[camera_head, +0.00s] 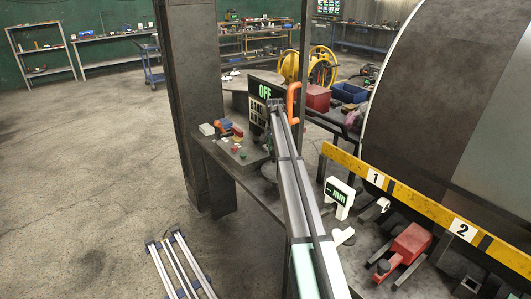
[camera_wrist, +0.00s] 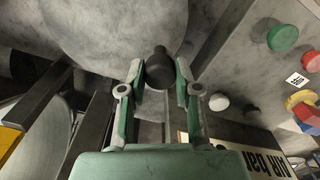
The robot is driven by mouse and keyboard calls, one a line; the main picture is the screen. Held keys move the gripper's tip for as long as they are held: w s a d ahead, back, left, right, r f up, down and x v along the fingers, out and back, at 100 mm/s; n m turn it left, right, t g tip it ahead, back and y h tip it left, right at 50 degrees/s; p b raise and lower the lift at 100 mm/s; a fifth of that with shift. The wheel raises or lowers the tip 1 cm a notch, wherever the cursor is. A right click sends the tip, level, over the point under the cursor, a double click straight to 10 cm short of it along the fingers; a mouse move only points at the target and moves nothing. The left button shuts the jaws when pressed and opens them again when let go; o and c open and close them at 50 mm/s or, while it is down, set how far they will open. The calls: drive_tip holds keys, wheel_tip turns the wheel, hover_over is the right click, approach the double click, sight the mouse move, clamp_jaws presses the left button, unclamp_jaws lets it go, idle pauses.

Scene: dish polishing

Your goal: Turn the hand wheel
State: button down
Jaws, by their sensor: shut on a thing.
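In the wrist view, the green fingers of my gripper (camera_wrist: 158,70) stand on either side of a dark knob (camera_wrist: 157,58) and are shut on it. The knob stands in front of a large, round, worn grey surface (camera_wrist: 105,28), which looks like the hand wheel's face. The wheel's full rim is cut off by the frame, and how the knob joins it is hidden. In the head view I cannot make out the wheel or my fingers.
Green (camera_wrist: 282,38) and red (camera_wrist: 268,22) buttons sit on a panel at right in the wrist view. In the head view, an OFF display (camera_head: 265,92) stands behind a small control table (camera_head: 216,151). A yellow numbered bar (camera_head: 410,207) and large drum (camera_head: 440,100) are at right.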

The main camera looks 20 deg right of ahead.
drive_tip(key=shift+d, duration=0.1)
drive_tip(key=c, duration=0.8)
unclamp_jaws()
drive_tip(key=shift+r, duration=0.15)
wheel_tip(320, 180, up, 12)
drive_tip(key=shift+f, duration=0.1)
drive_tip(key=shift+c, duration=0.4)
